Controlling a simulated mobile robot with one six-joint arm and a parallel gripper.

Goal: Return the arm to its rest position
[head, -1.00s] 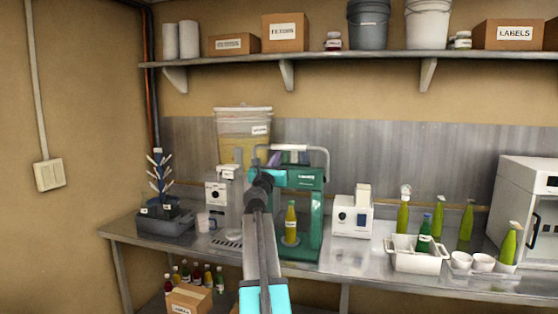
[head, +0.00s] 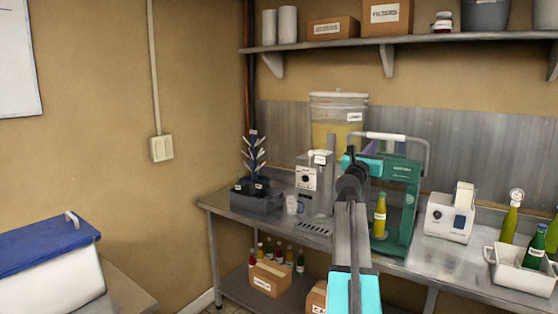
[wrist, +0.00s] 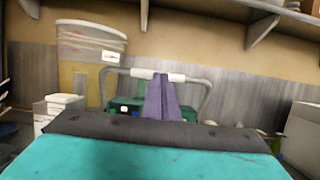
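My arm (head: 350,250) reaches forward over the steel bench in the head view, in front of the green bottle machine (head: 404,190). My gripper (wrist: 161,82) shows in the wrist view as two purple-grey fingers side by side, with no visible gap and nothing held. In the head view only a little purple of it shows past the dark wrist, which hides most of it. The machine's grey handle with white grips (wrist: 143,73) stands behind the fingers in the wrist view. A yellow bottle (head: 380,215) stands upright in the machine, below and right of my wrist.
A grey dispenser (head: 308,180) and a bottle rack (head: 255,195) stand left of my arm. A white box-shaped device (head: 448,220) and a white bin (head: 522,270) stand to the right. A blue-lidded cooler (head: 45,265) is at the lower left. A shelf (head: 400,40) runs above.

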